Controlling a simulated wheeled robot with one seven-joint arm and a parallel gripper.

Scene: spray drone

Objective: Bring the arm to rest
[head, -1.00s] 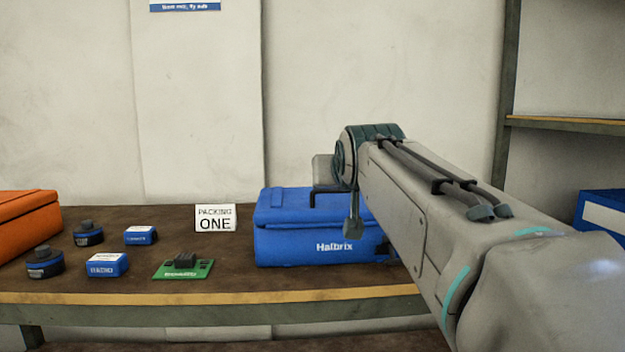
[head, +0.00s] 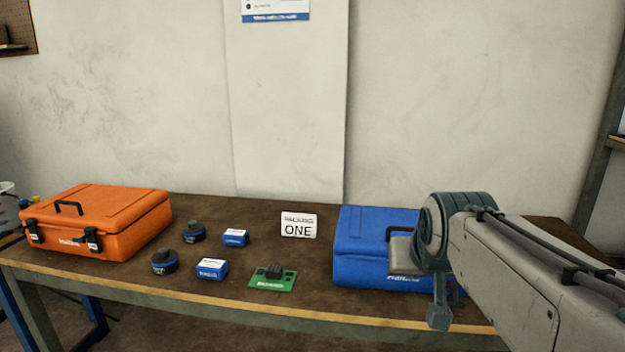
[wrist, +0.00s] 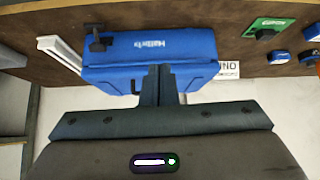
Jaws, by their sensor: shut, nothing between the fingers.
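My arm (head: 525,270) reaches in from the right of the head view, in front of the blue case (head: 370,234), and hides part of its right side. My gripper (wrist: 161,78) shows in the wrist view with its two fingers together and nothing between them. The wrist view shows the same blue case (wrist: 195,47) upside down, beyond the fingertips, with its lid closed. I cannot tell the gap between the fingertips and the case.
A closed orange case (head: 105,225) stands at the left of the table (head: 215,277).

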